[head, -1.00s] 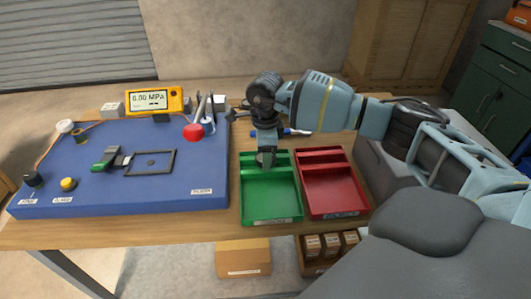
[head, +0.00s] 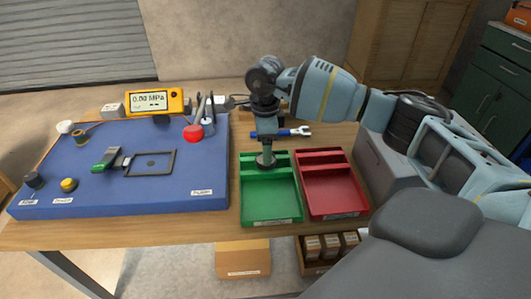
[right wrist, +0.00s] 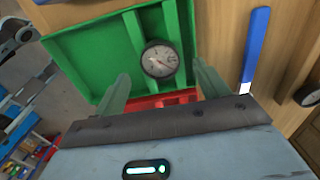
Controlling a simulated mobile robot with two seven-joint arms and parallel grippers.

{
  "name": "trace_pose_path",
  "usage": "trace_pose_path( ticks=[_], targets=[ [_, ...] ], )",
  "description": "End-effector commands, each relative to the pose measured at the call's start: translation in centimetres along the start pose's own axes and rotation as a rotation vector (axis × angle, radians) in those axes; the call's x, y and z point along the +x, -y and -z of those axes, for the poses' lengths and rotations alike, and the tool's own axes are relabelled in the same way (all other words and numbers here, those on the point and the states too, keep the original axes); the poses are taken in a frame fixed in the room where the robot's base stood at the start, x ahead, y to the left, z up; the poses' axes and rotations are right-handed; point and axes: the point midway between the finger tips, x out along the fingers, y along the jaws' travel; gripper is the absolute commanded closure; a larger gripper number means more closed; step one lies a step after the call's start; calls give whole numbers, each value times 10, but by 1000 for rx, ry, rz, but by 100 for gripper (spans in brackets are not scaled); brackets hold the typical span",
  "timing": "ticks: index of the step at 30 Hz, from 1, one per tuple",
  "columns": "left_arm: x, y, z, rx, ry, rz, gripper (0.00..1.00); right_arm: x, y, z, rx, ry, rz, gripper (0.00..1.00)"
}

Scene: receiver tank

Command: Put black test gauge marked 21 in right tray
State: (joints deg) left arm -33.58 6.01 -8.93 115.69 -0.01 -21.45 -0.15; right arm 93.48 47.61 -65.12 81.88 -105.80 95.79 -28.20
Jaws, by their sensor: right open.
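A round gauge with a dark rim and pale dial (right wrist: 160,60) shows in the right wrist view, at the green tray (right wrist: 75,55). Its number is too small to read. In the head view a dark round gauge (head: 265,161) shows at the back part of the green tray (head: 270,205), just under my right gripper (head: 267,148). My right gripper (right wrist: 159,72) is open, its two fingers apart on either side of the gauge and not seen touching it. The red tray (head: 335,192) stands right of the green one. My left gripper is not in view.
A blue panel (head: 110,190) with a yellow meter (head: 155,101) fills the table's left. A blue-handled tool (head: 283,133) lies behind the trays. Another dark gauge (right wrist: 311,90) shows at the right wrist view's right edge. The trays' front compartments look empty.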

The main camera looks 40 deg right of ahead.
Motion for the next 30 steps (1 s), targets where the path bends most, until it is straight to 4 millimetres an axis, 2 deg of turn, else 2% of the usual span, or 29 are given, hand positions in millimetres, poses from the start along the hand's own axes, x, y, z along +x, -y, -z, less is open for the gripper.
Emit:
trace_pose_path(
  ticks=[1,6,12,18,30],
  targets=[
    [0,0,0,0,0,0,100,-13,1,-1,-1,4,4,26],
    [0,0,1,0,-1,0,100,-46,1,0,0,3,3,26],
    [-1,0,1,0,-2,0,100,-73,0,0,0,1,1,26],
    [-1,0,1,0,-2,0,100,-82,0,0,0,-1,0,26],
    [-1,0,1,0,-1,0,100,-83,0,0,0,0,-1,26]
  ],
)
